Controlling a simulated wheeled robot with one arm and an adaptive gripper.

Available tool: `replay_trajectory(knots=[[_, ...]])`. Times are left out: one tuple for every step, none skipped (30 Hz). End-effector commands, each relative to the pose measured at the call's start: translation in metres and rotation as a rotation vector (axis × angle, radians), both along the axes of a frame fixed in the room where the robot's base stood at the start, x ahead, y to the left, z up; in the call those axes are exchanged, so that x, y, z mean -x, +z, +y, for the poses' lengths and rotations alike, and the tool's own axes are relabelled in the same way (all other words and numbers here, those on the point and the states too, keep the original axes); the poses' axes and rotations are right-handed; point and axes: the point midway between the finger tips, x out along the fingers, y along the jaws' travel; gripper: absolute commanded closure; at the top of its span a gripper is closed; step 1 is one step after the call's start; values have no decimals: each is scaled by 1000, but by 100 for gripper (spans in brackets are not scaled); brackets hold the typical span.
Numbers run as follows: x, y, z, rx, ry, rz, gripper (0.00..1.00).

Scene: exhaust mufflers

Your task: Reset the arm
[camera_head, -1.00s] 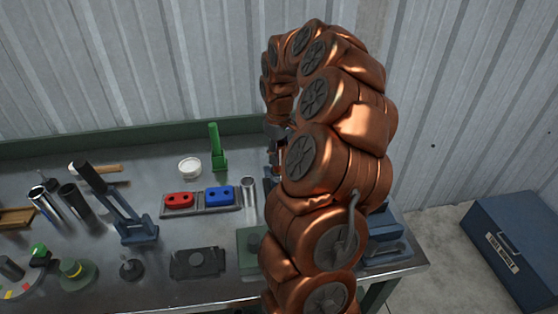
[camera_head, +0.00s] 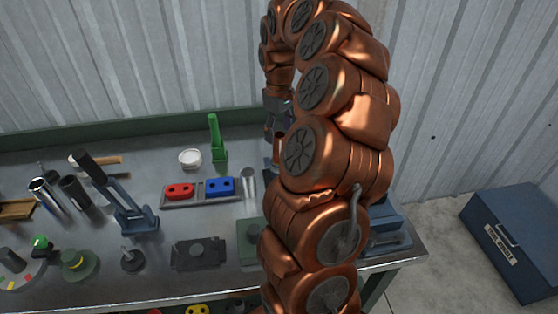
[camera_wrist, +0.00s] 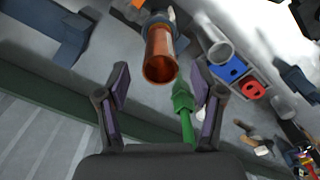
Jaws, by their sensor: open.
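My copper-coloured arm (camera_head: 330,150) arches over the right part of the bench, with my gripper (camera_head: 279,122) pointing down at the back. In the wrist view my gripper (camera_wrist: 162,75) is open, its two purple-lined fingers apart with nothing held. A copper tube (camera_wrist: 160,60) stands beyond the fingertips, between them in the picture and seemingly apart from them. The tube (camera_head: 279,148) also shows in the head view, just below my gripper. Its base is partly hidden by my arm in the head view.
A green upright tool (camera_head: 216,140) and a white round dish (camera_head: 190,158) stand left of my gripper. Red (camera_head: 179,191) and blue (camera_head: 220,187) blocks sit in a grey tray. A blue toolbox (camera_head: 515,240) is on the floor at right. A corrugated wall rises behind the bench.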

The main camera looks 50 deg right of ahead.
Motion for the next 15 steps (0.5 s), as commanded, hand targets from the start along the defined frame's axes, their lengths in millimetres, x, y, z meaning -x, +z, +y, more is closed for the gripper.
replay_trajectory(knots=[[-1,12,0,2,-1,-6,33],[-2,17,-1,4,-3,-7,33],[-2,23,-1,4,-3,-7,33],[-1,28,-1,3,-2,-5,33],[-1,33,0,2,0,-2,33],[-1,39,0,2,1,-3,33],[-1,43,0,3,0,-3,33],[-1,46,-1,4,-1,-4,33],[-1,51,-1,4,-1,-4,33],[-1,53,-1,3,-2,-3,33],[-1,56,-1,2,-2,-2,33],[-1,59,0,1,-1,0,33],[0,60,0,1,-1,0,33],[0,62,0,0,0,0,33],[0,64,0,0,1,0,33]])
